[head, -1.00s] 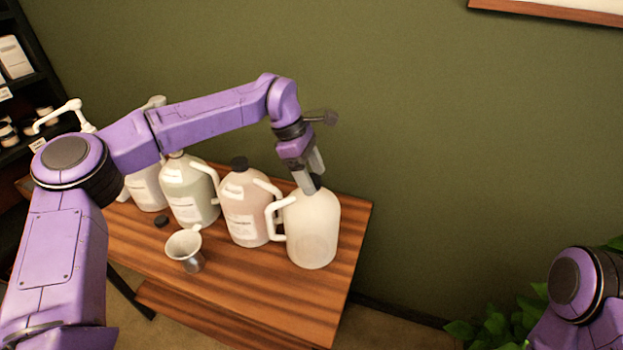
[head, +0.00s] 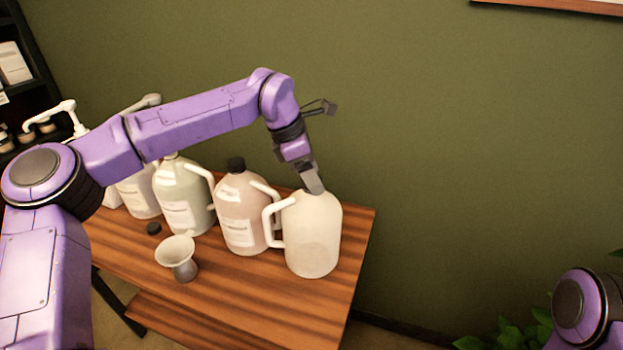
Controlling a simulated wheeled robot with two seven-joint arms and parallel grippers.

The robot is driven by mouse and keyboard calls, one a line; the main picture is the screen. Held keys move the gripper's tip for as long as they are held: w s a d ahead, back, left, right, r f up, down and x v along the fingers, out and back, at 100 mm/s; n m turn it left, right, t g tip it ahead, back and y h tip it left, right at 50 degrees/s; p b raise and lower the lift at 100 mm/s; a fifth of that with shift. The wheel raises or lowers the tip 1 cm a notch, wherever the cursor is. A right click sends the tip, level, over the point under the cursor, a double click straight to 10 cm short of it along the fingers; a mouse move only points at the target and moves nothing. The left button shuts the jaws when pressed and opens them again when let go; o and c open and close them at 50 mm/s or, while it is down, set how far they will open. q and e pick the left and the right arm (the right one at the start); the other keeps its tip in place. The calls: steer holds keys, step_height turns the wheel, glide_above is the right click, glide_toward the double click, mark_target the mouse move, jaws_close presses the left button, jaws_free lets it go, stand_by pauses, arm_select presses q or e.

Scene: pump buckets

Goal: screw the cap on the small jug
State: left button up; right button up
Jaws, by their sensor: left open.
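A translucent whitish jug (head: 312,240) with a handle on its left side stands upright near the right end of the wooden table. My left gripper (head: 313,184) points down at the top of this jug, right over its mouth. Its jaws are open, and the grey finger nearest the camera hides the jug's neck. I cannot see a cap there now. A loose black cap (head: 153,228) lies on the table farther left. My right gripper is out of view; only part of my right arm shows at the lower right.
A pinkish jug (head: 240,210) with a black cap stands just left of the whitish jug. A greenish jug (head: 183,195) and another pale jug (head: 138,196) stand farther left. A metal funnel-mouthed cup (head: 177,260) stands at the front. The table (head: 255,290) is clear in front.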

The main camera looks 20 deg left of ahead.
arm_select(q)
steer(key=shift+f+n+t+b, duration=0.15)
steer(key=shift+n+t+b, duration=0.15)
steer(key=shift+n+b, duration=0.9)
steer(key=shift+n+y+b, duration=0.3)
steer(key=shift+n+b, duration=0.05)
steer(key=shift+n, duration=0.05)
steer(key=shift+r, duration=0.2)
steer(key=c, duration=1.2)
steer(key=shift+o, duration=0.2)
